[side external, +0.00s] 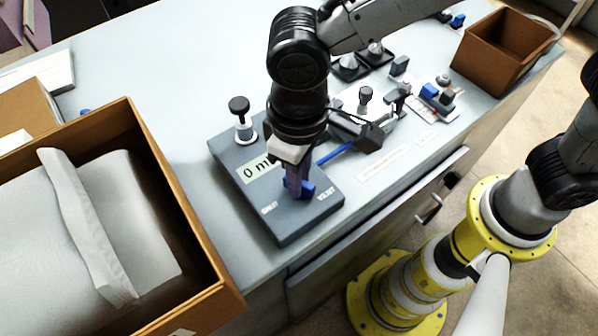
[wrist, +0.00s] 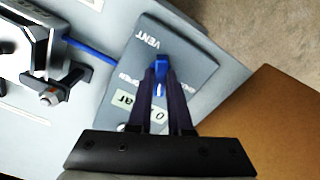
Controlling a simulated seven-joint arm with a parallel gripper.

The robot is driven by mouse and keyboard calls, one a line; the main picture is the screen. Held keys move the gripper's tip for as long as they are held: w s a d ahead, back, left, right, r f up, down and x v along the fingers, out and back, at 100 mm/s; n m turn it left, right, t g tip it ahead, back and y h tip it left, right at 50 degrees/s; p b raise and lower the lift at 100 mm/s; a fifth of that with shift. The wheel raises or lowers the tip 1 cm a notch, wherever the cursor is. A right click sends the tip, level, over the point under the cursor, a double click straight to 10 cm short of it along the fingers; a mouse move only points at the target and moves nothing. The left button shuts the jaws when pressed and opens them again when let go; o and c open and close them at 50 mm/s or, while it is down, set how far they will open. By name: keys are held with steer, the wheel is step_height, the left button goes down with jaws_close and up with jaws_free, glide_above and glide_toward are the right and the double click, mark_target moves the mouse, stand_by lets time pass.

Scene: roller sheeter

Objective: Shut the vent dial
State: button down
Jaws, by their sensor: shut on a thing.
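The vent dial (wrist: 162,68) is a blue knob on a dark grey box (side external: 230,163) that stands on the light bench. In the side view the blue dial (side external: 306,190) shows at the fingertips. My gripper (side external: 297,186) points down and is shut on the dial. In the wrist view my gripper's two dark fingers (wrist: 161,78) reach to either side of the blue knob. The fingers hide part of the dial and its marks.
A black knob (side external: 239,106) stands up at the box's back corner. A blue tube (side external: 335,152) runs from the box to a dark clamp-like device (side external: 368,135). An open cardboard box (side external: 160,160) holding white bags is at the left. A brown bin (side external: 490,75) stands at the back right.

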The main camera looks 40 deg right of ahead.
steer(key=n, duration=0.6)
steer(key=shift+n, duration=0.3)
steer(key=n, duration=0.6)
steer(key=shift+r, duration=0.1)
steer(key=shift+n, duration=0.3)
steer(key=c, duration=0.8)
jaws_free()
steer(key=shift+c, duration=0.2)
step_height(320, 180, up, 14)
steer(key=shift+w, duration=0.1)
